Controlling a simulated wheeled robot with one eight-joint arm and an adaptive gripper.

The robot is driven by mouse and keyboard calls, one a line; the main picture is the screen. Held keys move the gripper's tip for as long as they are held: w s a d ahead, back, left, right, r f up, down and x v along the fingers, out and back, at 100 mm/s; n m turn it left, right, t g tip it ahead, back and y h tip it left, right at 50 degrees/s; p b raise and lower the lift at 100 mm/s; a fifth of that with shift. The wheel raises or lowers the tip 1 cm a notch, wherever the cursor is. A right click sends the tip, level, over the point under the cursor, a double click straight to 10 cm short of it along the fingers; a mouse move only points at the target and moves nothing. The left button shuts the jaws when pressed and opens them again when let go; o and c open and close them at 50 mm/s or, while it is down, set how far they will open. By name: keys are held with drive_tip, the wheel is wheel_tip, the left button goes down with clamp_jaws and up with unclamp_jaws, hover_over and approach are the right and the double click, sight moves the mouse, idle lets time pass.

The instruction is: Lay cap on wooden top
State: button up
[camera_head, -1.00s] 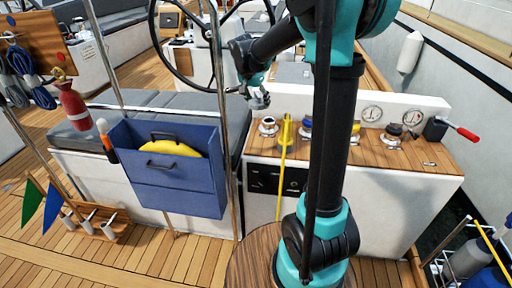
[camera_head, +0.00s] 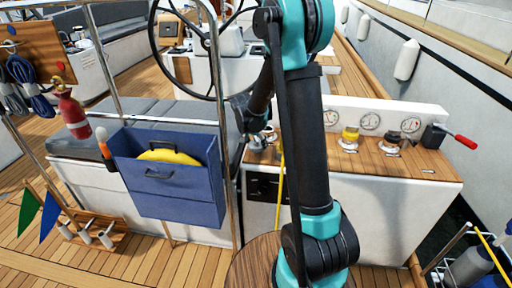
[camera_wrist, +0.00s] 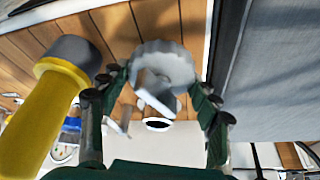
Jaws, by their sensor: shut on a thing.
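My gripper (camera_wrist: 155,85) is shut on a pale grey ribbed cap (camera_wrist: 165,60), which sits between its green and black fingertips in the wrist view. The cap is tilted toward the camera, and wooden planks show behind it. In the head view my gripper (camera_head: 258,140) is low over the left end of the wooden top (camera_head: 375,165) of the white console. I cannot tell whether the cap touches the wood. My arm hides part of the top.
A yellow-handled tool (camera_wrist: 45,115) is close at the left of my gripper. A blue bin (camera_head: 170,180) hangs at the left; the steering wheel (camera_head: 205,45) is behind.

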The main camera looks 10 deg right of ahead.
sight(255, 143)
drive_tip(key=shift+f, duration=0.85)
drive_tip(key=o, duration=1.3)
drive_tip(key=shift+f, duration=0.15)
drive_tip(key=v, duration=0.7)
drive_tip(key=shift+s+r, duration=0.1)
drive_tip(key=shift+r, duration=0.15)
drive_tip(key=shift+s+r, duration=0.15)
drive_tip(key=shift+s, duration=0.1)
drive_tip(key=s+d+n+y, duration=0.1)
drive_tip(key=s+d+n, duration=0.1)
drive_tip(key=s, duration=0.7)
drive_tip(key=s+d+f+n+y, duration=0.1)
drive_tip(key=s+n, duration=0.2)
drive_tip(key=s, duration=0.6)
drive_tip(key=s+d+f+n, duration=0.1)
drive_tip(key=s+d+n, duration=0.1)
drive_tip(key=s, duration=0.7)
drive_tip(key=shift+s+d+f+n+t+y, duration=0.1)
drive_tip(key=shift+s+d+n+t+y, duration=0.3)
drive_tip(key=shift+n, duration=0.2)
